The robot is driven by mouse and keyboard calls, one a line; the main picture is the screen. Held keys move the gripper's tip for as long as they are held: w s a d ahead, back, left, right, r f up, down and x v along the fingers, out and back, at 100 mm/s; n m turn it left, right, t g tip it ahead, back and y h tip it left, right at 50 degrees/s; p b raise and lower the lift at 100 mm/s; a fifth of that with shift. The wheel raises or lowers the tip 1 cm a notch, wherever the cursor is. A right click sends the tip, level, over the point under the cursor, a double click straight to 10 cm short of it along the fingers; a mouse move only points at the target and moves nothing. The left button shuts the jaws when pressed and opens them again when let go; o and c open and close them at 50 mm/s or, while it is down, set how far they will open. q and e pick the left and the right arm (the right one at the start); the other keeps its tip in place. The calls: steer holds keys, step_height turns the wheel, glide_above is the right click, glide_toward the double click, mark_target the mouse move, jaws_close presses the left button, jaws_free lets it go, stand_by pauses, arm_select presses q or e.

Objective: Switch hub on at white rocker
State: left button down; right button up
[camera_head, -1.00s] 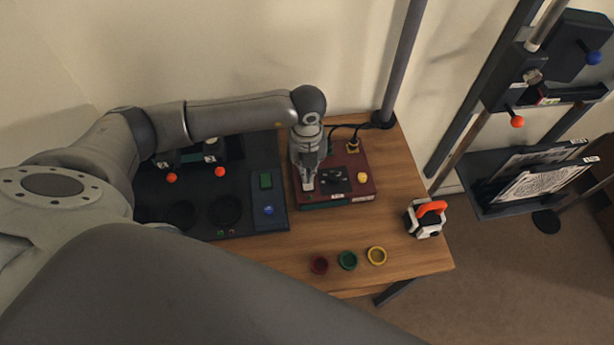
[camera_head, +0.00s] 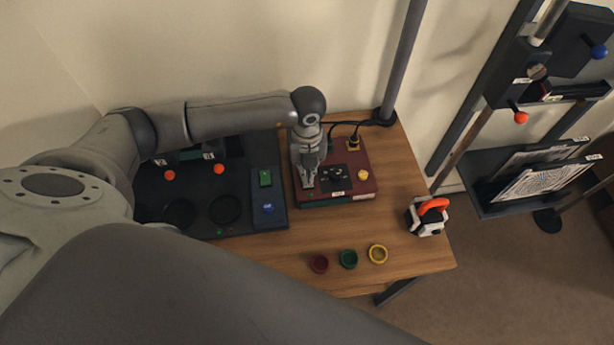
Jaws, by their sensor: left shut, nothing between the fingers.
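The hub seems to be the dark red box (camera_head: 351,194) on the wooden table, with a black panel (camera_head: 336,177) and a yellow knob (camera_head: 363,174) on top. My left gripper (camera_head: 307,186) points down over the box's left part, shut and empty. Its fingertips are at or just above the top face; I cannot tell if they touch. The white rocker cannot be made out; the gripper may cover it. My right gripper is not in view.
A dark console (camera_head: 240,228) with a green button (camera_head: 265,178) and a blue button (camera_head: 268,208) stands left of the box. A white device with an orange handle (camera_head: 433,206) stands right.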

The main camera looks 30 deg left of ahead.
arm_select(q)
steer(key=shift+r+p, duration=2.45)
steer(key=shift+r, duration=1.05)
steer(key=shift+f, duration=0.1)
